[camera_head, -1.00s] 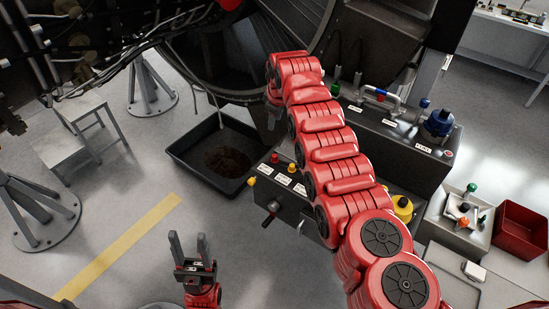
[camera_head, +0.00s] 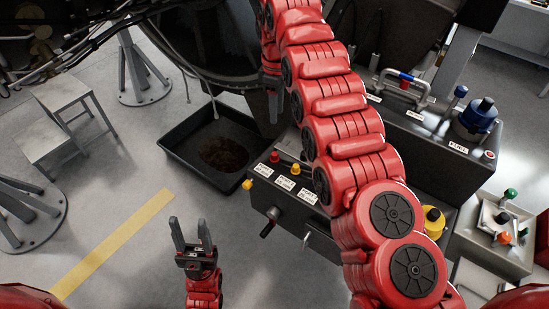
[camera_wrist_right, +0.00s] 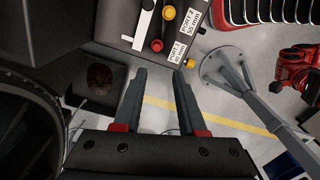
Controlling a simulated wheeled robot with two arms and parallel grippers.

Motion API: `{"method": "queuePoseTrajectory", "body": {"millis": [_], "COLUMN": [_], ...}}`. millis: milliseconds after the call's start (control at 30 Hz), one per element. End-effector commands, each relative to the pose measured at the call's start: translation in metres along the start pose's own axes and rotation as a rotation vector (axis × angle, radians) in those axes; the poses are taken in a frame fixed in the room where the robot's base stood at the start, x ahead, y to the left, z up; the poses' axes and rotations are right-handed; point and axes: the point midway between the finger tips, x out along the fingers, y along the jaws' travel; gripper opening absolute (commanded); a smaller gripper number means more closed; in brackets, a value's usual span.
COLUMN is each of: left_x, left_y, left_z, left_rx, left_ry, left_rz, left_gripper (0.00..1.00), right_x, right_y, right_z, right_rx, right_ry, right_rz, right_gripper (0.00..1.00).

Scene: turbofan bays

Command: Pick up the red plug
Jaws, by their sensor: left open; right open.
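The red plug (camera_head: 275,157) stands at the left end of a black port box (camera_head: 283,214), beside a yellow plug (camera_head: 295,169) and labels. In the right wrist view the red plug (camera_wrist_right: 157,45) sits just beyond the fingertips, roughly between them, not touching. My right gripper (camera_wrist_right: 158,75) is open and empty. In the head view this gripper (camera_head: 272,105) points down, above and behind the box's left end, partly hidden by my arm. My left gripper (camera_head: 190,227) is open and empty, pointing up, left of the box over the floor.
A black drip tray (camera_head: 180,165) with a dark stain lies left of the box. A taller console with a blue fitting (camera_head: 476,115) stands behind right.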

Motion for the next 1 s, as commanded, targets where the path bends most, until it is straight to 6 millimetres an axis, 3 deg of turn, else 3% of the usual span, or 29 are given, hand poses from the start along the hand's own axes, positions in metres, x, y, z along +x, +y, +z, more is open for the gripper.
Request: {"method": "queuePoseTrajectory", "body": {"millis": [400,567,633,1000], "left_x": [-0.081,-0.092,-0.079,-0.069], "left_y": [0.004,0.004,0.004,0.003], "left_z": [0.014,0.016,0.013,0.012], "left_rx": [0.0,0.0,0.0,0.0], "left_ry": [0.0,0.0,0.0,0.0], "left_rz": [0.0,0.0,0.0,0.0], "left_gripper": [0.5,0.5,0.5,0.5], "right_x": [0.084,0.105,0.106,0.124], "right_y": [0.0,-0.002,0.0,0.001], "right_z": [-0.001,-0.002,-0.002,-0.001], "right_rx": [0.0,-0.002,-0.001,0.0], "right_ry": [0.001,-0.001,0.001,-0.002], "right_rz": [0.001,-0.003,-0.004,-0.002], "right_gripper": [0.4,0.4,0.4,0.4]}}
